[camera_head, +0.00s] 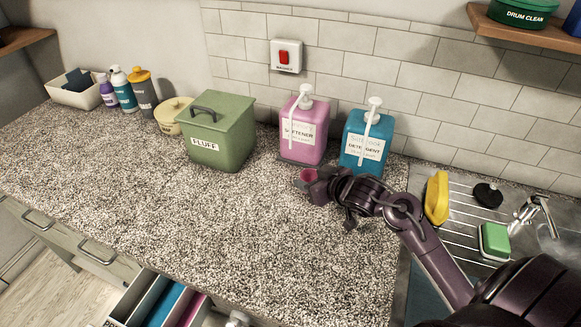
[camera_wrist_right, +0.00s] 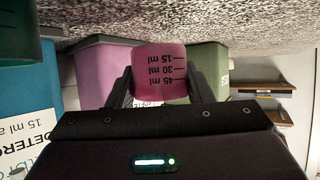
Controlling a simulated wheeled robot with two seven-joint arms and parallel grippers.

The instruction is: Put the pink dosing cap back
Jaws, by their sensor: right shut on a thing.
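The pink dosing cap (camera_head: 307,175) is a small cup with ml marks. It also shows in the right wrist view (camera_wrist_right: 160,72), where the picture is upside down. My right gripper (camera_head: 314,183) is shut on the cap, with one finger on each side of it. It holds the cap just in front of the pink softener bottle (camera_head: 303,140); I cannot tell whether the cap touches the counter. The softener bottle stands upright with a white pump and also shows behind the cap in the wrist view (camera_wrist_right: 98,72). My left gripper is not in view.
A blue detergent bottle (camera_head: 365,152) stands right of the softener. A green FLUFF bin (camera_head: 225,140) stands left of it. The sink rack with a yellow item (camera_head: 437,198) and a green sponge (camera_head: 495,240) lies at right. An open drawer (camera_head: 140,310) is below. The front counter (camera_head: 240,235) is clear.

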